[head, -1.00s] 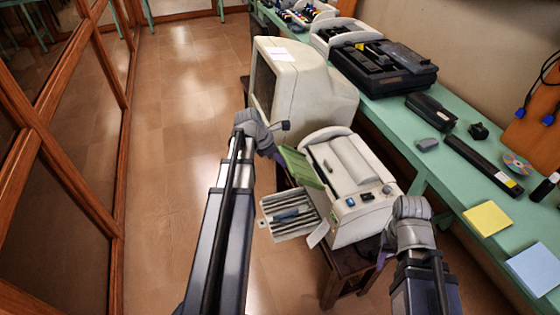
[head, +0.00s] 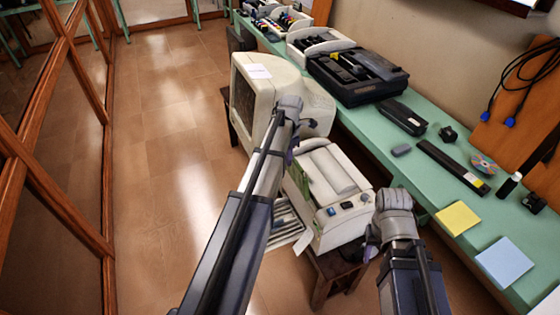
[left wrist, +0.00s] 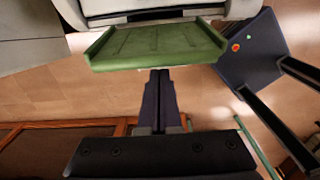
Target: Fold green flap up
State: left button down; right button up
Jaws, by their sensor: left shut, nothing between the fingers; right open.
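The green flap (head: 303,186) is on the left side of a white printer (head: 335,180). Only a narrow strip of it shows beside my left arm in the head view. In the left wrist view the green flap (left wrist: 155,45) shows whole, its raised rim facing my fingers. My left gripper (head: 290,156) is shut and empty by the printer's far left corner. Its fingers (left wrist: 160,72) end at the flap's edge in the wrist view; I cannot tell if they touch. My right gripper (head: 371,243) is open and empty at the printer's near right.
A grey slatted tray (head: 285,222) sticks out below the flap, partly behind my left arm. A CRT monitor (head: 262,85) stands just behind the printer. The printer is on a dark wooden stool (head: 335,275). A green bench (head: 430,205) runs along the right. Floor at left is clear.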

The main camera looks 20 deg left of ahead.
pick_arm(q)
jog(key=shift+w+d+r, duration=0.2)
jog(key=shift+w+d, duration=0.45)
jog(key=shift+w, duration=0.15)
pick_arm(e)
jog(key=shift+r, duration=0.2)
pick_arm(q)
jog(key=shift+w, duration=0.1)
jog(key=s+a, duration=0.3)
notch_tip(320, 180, up, 9)
jog(key=w+d+p, duration=0.1)
jog(key=d+p, duration=0.1)
jog(key=p, duration=0.7)
jog(key=shift+w+r+p, duration=0.2)
jog(key=shift+w+p, duration=0.1)
jog(key=shift+p, duration=0.05)
pick_arm(e)
notch_tip(320, 180, up, 9)
jog(key=shift+d+r, duration=0.2)
jog(key=shift+d, duration=0.15)
